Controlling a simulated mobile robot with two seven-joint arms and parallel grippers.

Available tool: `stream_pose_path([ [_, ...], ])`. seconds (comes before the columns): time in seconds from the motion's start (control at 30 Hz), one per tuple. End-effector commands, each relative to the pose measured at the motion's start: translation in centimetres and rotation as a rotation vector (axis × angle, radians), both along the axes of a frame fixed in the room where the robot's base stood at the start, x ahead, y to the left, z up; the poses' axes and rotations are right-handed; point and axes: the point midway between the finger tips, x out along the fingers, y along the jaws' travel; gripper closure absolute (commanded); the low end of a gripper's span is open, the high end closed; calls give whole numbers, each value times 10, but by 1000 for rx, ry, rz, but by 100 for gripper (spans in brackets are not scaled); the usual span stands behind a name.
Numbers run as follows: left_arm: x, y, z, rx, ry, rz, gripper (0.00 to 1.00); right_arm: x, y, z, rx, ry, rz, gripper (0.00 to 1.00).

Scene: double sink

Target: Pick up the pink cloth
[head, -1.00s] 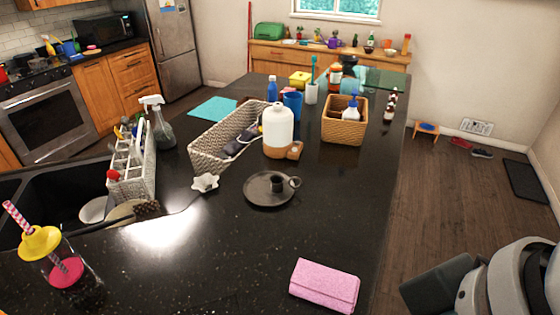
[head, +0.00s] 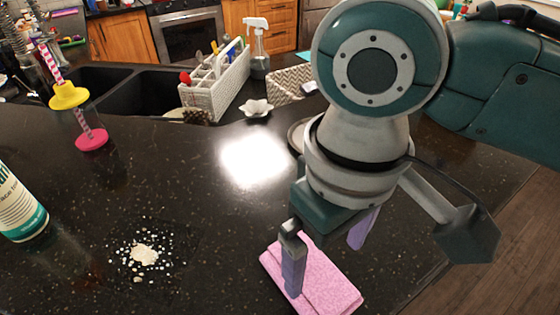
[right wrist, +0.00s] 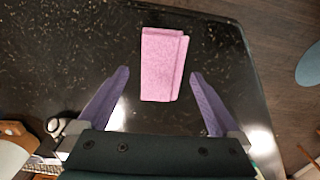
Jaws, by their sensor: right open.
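The pink cloth (head: 325,285) lies folded on the black countertop near its right edge in the head view. My right gripper (head: 325,265) is above it, pointing down, with one finger in front of part of the cloth. In the right wrist view the cloth (right wrist: 160,65) lies ahead of the two spread purple fingers (right wrist: 158,88), roughly centred between them. The right gripper is open and empty. A gap between fingers and cloth cannot be judged exactly. My left gripper is not in view.
A white powder spill (head: 143,255) and a labelled bottle (head: 18,205) are to the left on the counter. A tumbler with a yellow lid (head: 75,100), a white caddy (head: 215,85) and a small white flower-shaped dish (head: 257,108) stand farther back.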

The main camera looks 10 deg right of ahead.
Motion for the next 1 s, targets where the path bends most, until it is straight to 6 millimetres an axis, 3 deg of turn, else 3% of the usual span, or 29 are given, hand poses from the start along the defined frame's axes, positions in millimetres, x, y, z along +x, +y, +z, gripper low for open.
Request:
stream_pose_path([
  [0.5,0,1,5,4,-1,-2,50,0,1,-61,0,-1,2,0],
  [0.77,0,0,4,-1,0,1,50,0,1,-65,1,-3,3,0],
  [1.0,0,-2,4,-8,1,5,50,0,1,-65,1,-2,2,25],
])
